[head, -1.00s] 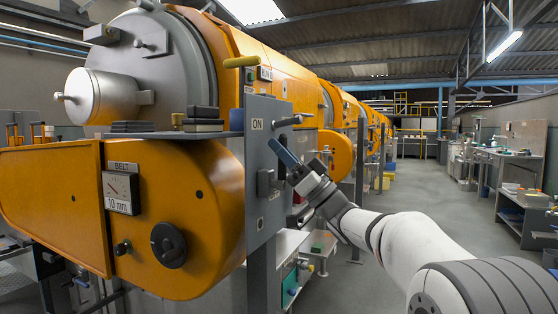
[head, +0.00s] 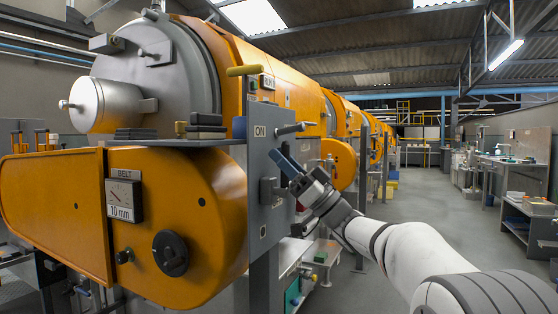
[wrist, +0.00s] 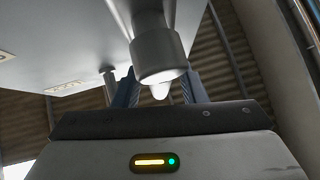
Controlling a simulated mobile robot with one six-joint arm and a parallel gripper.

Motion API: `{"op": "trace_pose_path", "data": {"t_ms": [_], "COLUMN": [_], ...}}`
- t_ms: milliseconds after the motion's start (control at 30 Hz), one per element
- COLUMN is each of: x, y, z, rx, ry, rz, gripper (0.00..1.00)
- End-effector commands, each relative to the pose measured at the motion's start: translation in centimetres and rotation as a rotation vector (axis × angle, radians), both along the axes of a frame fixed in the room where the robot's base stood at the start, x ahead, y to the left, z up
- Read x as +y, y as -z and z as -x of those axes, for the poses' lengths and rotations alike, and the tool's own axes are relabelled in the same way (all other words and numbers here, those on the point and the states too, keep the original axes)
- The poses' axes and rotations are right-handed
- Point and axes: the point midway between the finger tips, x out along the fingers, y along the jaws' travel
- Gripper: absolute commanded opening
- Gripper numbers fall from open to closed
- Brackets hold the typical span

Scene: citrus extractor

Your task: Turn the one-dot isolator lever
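A grey panel (head: 262,222) marked ON stands upright at the end of the orange machine. A lever (head: 290,128) sticks out near its top, and a dark handle block (head: 268,190) sits lower. My gripper (head: 285,163) is beside the panel between them, blue fingers towards it. In the wrist view, my gripper (wrist: 160,92) has its fingers apart, with a thick metal cylinder (wrist: 158,52) with a pale rounded tip between them in the picture. Whether they touch it is unclear. A smaller peg (wrist: 108,80) shows to its left. Dot marks are too small to read, so I cannot tell which lever is one-dot.
The orange belt cover (head: 60,198) with a 10 mm gauge (head: 123,200) and a black knob (head: 170,253) fills the left. Dark blocks (head: 206,125) lie on the shelf beside the panel. The aisle floor (head: 430,215) at the right is open.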

Motion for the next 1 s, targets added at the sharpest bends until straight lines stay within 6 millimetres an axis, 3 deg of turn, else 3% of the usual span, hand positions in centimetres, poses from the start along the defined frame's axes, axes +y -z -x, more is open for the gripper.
{"op": "trace_pose_path", "data": {"t_ms": [300, 700, 1000], "x": [-0.3, -4.7, -5.5], "y": [0.1, 4.5, 5.4], "z": [0.1, 0.4, 0.5], "rx": [-0.002, 0.001, 0.0], "ry": [0.0, 0.001, 0.0], "rz": [-0.001, 0.0, -0.001], "gripper": [0.39, 0.39, 0.39]}}
